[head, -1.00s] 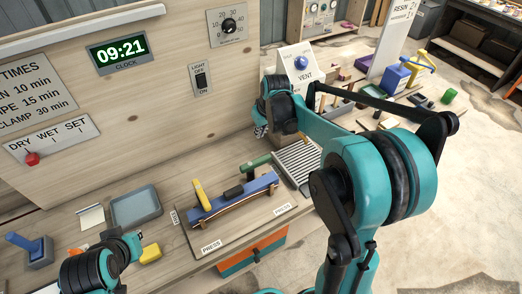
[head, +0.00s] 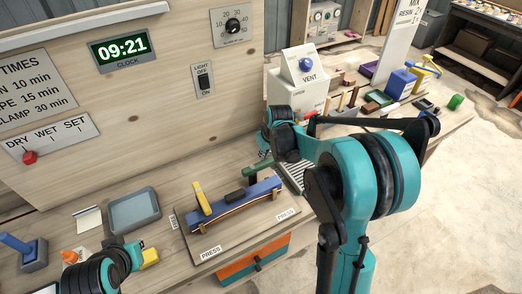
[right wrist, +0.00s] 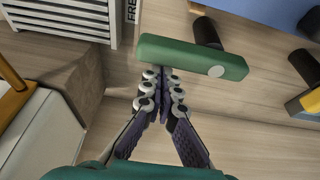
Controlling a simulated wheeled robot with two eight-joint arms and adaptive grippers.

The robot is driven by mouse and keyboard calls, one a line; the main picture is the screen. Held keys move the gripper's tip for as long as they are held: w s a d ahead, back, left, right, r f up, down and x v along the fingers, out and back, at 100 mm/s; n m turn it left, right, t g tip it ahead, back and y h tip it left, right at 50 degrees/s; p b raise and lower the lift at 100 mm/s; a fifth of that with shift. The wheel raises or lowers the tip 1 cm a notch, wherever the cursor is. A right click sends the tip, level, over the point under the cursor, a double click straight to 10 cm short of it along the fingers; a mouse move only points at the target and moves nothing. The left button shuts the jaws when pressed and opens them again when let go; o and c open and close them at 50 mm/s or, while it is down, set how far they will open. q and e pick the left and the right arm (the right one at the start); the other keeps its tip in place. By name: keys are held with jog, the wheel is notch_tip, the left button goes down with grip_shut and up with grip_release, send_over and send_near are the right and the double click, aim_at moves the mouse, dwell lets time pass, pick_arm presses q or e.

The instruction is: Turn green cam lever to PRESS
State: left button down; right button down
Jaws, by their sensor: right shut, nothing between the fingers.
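The green cam lever (head: 257,167) is at the far right end of the blue press bar (head: 262,189). In the right wrist view the green lever (right wrist: 190,56) lies across the top middle, with a pale round spot near its right end. My right gripper (right wrist: 162,82) is shut and empty, its tips at the lever's near edge, left of its middle; I cannot tell if they touch. In the head view my right wrist mostly hides this gripper. The yellow lever (head: 201,198) stands at the bar's left end. My left gripper (head: 130,250) is low left, its fingers unclear.
A FREE label (right wrist: 131,10) is near the green lever, beside a slatted grey rack (right wrist: 62,15). A grey tray (head: 134,210) lies to the left. The white VENT box (head: 300,85) stands behind my right wrist.

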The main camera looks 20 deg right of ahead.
aim_at(269, 163)
jog(key=shift+f, duration=0.1)
jog(key=shift+s, duration=0.1)
dwell(0.4)
